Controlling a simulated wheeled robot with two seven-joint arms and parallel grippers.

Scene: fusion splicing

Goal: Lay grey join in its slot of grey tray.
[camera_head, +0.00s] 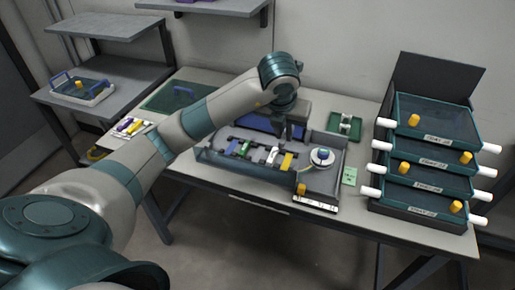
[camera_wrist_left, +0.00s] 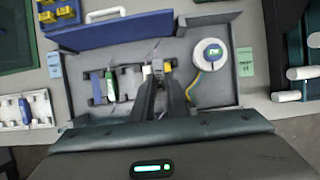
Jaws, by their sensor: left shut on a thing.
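The grey tray (camera_head: 322,182) is a wide, shallow open case on the table. It holds a row of coloured pieces on dark rails and a white round reel (camera_head: 321,156); the tray also shows in the left wrist view (camera_wrist_left: 222,92). My left gripper (camera_head: 289,131) is above the back of the tray. My right gripper is not in view.
A blue panel (camera_wrist_left: 120,30) stands along the tray's back. Stacked teal drawers (camera_head: 428,148) with white handles stand at right. A green mat (camera_head: 165,97) and a white holder with coloured pieces (camera_head: 118,130) lie left.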

